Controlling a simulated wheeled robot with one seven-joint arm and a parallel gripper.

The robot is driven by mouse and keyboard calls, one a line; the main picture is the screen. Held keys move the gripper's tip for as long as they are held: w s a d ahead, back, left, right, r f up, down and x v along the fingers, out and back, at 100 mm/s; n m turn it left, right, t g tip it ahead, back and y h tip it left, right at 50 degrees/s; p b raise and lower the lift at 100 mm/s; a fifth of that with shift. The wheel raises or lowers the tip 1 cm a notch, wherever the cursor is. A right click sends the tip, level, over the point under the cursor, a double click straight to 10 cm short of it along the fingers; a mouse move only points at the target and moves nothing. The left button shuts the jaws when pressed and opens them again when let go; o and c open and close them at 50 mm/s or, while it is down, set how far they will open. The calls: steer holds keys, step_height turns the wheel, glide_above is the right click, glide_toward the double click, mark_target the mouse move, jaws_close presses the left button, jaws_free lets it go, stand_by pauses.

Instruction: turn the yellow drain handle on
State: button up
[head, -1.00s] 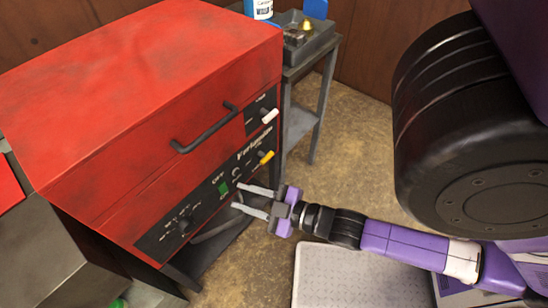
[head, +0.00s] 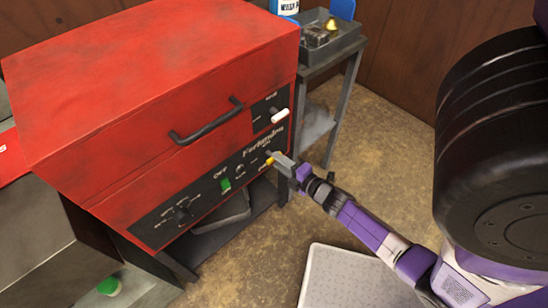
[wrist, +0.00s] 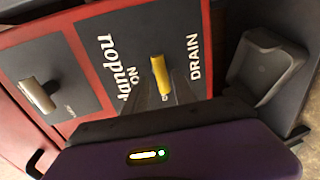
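The yellow drain handle (head: 269,161) is on the black control panel at the front right of the red machine (head: 150,85). In the wrist view the yellow handle (wrist: 160,75) lies between the printed words ON and DRAIN. My gripper (head: 275,159) is at the handle. In the wrist view my gripper's grey fingers (wrist: 164,92) are close together on either side of the handle's near end, and they look shut on it. The fingers hide part of that end.
A white-tipped handle (head: 279,115) sits above on the panel. A green switch (head: 225,184) and a knob (head: 183,211) are to the left. A black bar handle (head: 206,122) sticks out above. A grey side stand (head: 345,95) is behind right.

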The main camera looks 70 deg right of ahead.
steer(key=shift+x, duration=1.65)
jaws_close()
